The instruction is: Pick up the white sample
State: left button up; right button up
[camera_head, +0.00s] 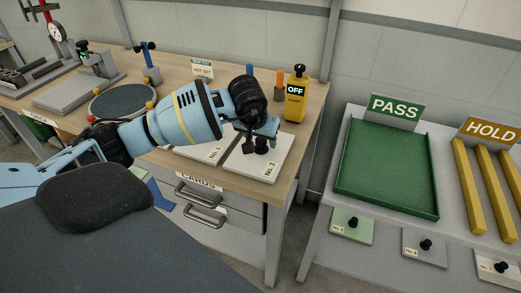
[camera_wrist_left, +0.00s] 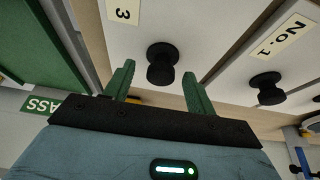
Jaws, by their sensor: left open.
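Two white sample plates lie side by side on the wooden bench. The right one (camera_head: 270,167) has a tag and a black knob; in the left wrist view its tag reads 3 and its knob (camera_wrist_left: 161,64) shows. The left plate (camera_head: 203,151) is partly hidden by my arm; in the left wrist view its tag reads No. 1 and its knob (camera_wrist_left: 267,88) is to the right. My left gripper (camera_head: 261,142) is open and empty over the right plate. Its green fingertips (camera_wrist_left: 159,74) stand on either side of that plate's knob, apparently apart from it. My right gripper is out of view.
A yellow OFF device (camera_head: 295,95) stands at the bench's right back. A second table to the right holds a green PASS tray (camera_head: 385,205), yellow HOLD rails (camera_head: 470,180) and several knobbed plates (camera_head: 352,226) in front. A dark round disc (camera_head: 122,102) is at left.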

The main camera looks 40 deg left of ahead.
pick_arm(q)
jog(key=shift+x, duration=0.9)
jog(key=shift+r, duration=0.1)
grip_shut()
jog(key=shift+w, duration=0.1)
notch_tip(320, 180, up, 10)
jog(key=s+d+f+m+h, duration=0.1)
jog(key=s+d+f+m, duration=0.1)
jog(key=s+d, duration=0.9)
jog(key=d, duration=0.2)
jog(key=shift+s+d+f+m, duration=0.2)
jog(key=shift+d+f+m, duration=0.1)
jog(key=shift+f, duration=0.1)
